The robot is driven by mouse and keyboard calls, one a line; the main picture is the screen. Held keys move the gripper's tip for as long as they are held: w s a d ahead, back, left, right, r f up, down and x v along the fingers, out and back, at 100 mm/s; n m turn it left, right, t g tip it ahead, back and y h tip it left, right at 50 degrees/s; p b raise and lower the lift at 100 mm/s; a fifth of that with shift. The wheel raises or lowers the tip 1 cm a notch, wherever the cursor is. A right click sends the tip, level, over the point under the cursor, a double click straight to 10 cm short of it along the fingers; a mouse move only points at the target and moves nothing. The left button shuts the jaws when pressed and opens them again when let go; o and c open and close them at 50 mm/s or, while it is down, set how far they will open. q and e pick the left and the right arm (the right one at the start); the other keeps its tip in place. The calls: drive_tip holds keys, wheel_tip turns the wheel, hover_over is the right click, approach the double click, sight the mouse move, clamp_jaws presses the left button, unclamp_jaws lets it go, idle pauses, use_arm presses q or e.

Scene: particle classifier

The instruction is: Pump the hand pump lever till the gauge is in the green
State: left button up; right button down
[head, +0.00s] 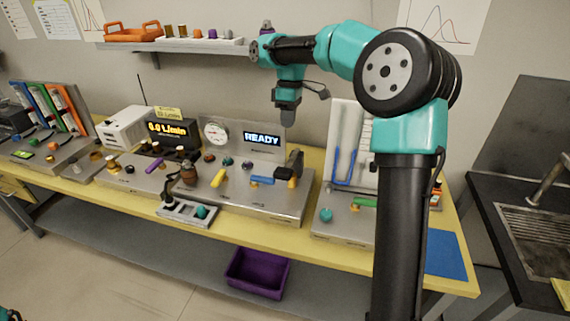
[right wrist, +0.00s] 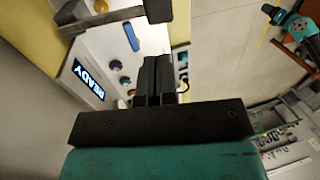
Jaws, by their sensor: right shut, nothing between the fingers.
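The round white gauge (head: 215,132) stands on the back panel of the middle bench unit, left of a screen reading READY (head: 262,139). Its needle and any green band are too small to read. What looks like the pump lever (head: 295,163), with a dark grip, stands at that unit's right end. In the right wrist view, its grey bar (right wrist: 103,20) crosses the top. My right gripper (head: 288,118) points down above the panel, shut and empty, apart from the lever. The left gripper is not shown; only a bit of teal arm shows at the lower left corner.
A blue handle (head: 262,180), a yellow handle (head: 218,178) and several knobs sit on the same unit. A brown pot-like part (head: 188,174) stands to its left. A clear panel with blue tubing (head: 345,165) stands to the right. A shelf (head: 180,46) hangs behind.

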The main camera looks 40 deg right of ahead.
sight(284, 171)
drive_tip(key=shift+f, duration=0.1)
drive_tip(key=x, duration=1.3)
drive_tip(key=shift+a+f, duration=0.15)
drive_tip(key=shift+f, duration=0.25)
